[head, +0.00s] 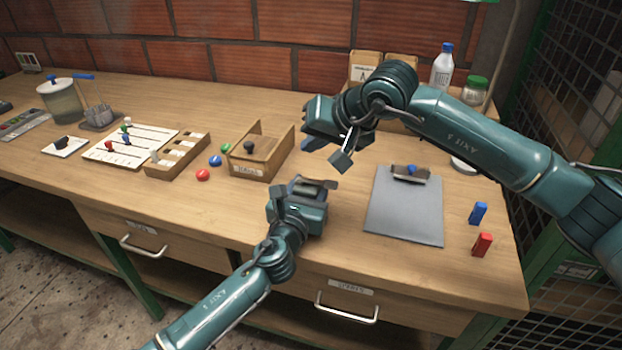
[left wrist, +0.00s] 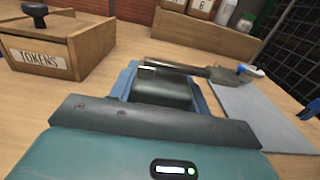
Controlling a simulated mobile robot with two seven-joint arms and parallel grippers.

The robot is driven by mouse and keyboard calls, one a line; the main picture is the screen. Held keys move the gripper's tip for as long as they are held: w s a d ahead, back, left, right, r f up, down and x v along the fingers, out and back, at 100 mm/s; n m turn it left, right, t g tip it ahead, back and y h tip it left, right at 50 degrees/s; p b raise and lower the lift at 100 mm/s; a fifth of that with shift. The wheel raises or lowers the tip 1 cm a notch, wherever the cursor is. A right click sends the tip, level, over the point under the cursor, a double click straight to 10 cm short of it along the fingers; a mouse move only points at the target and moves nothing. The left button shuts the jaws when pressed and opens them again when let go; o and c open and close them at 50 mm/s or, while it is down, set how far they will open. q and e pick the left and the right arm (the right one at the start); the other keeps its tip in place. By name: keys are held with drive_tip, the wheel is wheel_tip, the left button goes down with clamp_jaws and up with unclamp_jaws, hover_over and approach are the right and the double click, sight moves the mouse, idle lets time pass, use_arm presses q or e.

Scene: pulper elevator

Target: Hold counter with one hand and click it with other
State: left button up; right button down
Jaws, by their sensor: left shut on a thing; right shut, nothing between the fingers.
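The counter (head: 313,185) is a small dark, boxy piece with a greyish top, held just above the table front. My left gripper (head: 300,192) is shut on it. In the left wrist view the dark counter (left wrist: 163,92) sits between blue finger sides, and a grey metal bar (left wrist: 195,71) reaches from its top to the right. I cannot tell whether that bar is all part of the counter. My right gripper (head: 342,160) is shut and empty, up and to the right of the counter, apart from it and pointing down. No counter digits are readable.
A wooden tokens box (head: 262,158) stands behind left. A grey clipboard (head: 405,210) lies to the right, with a blue block (head: 478,213) and a red block (head: 482,244) beyond it. Red, blue and green tokens lie left of the box. Bottle and jar stand at back right.

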use_arm(q)
drive_tip(key=o, duration=1.1)
